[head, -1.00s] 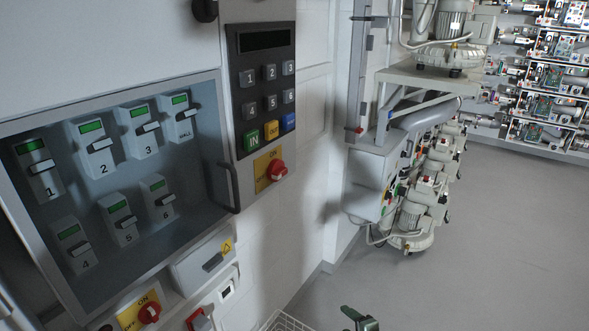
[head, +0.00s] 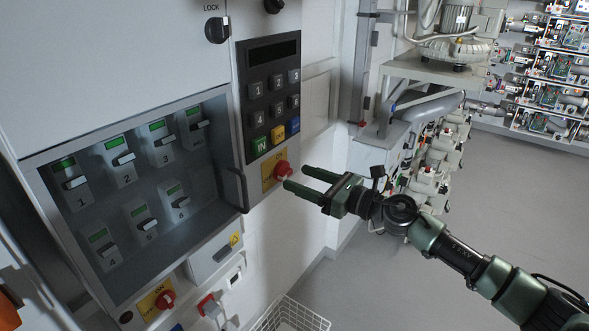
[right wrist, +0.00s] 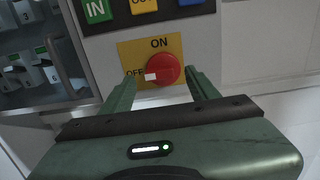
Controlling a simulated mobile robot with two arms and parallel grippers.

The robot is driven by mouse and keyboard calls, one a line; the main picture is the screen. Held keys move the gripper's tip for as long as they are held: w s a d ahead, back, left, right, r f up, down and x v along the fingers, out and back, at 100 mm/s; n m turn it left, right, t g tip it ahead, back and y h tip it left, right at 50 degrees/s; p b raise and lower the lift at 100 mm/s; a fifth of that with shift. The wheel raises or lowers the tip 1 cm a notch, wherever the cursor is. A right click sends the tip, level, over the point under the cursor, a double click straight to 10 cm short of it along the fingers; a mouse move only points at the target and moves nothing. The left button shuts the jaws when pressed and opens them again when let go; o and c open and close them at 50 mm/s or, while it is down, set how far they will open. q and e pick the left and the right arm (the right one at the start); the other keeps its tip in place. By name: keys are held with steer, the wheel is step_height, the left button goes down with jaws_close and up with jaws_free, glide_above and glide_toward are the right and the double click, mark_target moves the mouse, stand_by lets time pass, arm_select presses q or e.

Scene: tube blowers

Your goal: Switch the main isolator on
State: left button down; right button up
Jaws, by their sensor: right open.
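A red rotary knob (head: 282,170) sits on a yellow plate (head: 268,178) marked ON and OFF, below the keypad. In the right wrist view the knob (right wrist: 163,70) has its white mark on the left, beside OFF; ON is above it. My right gripper (head: 297,177) is open, its two green fingers pointing at this knob. In the right wrist view the fingertips are on either side of the knob's lower part; I cannot tell whether they touch it. A second red knob (head: 165,299) on a yellow plate is at lower left. My left gripper is not in view.
A keypad (head: 273,95) is just above the knob. A glass-fronted cabinet (head: 232,190) with numbered switches and a dark handle stands to the left. A white wire basket (head: 290,318) is below. Grey machines (head: 425,150) stand at right; the floor between is clear.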

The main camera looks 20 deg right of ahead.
mark_target(285, 172)
steer(key=shift+p+x, duration=0.3)
steer(key=shift+x, duration=1.1)
jaws_close()
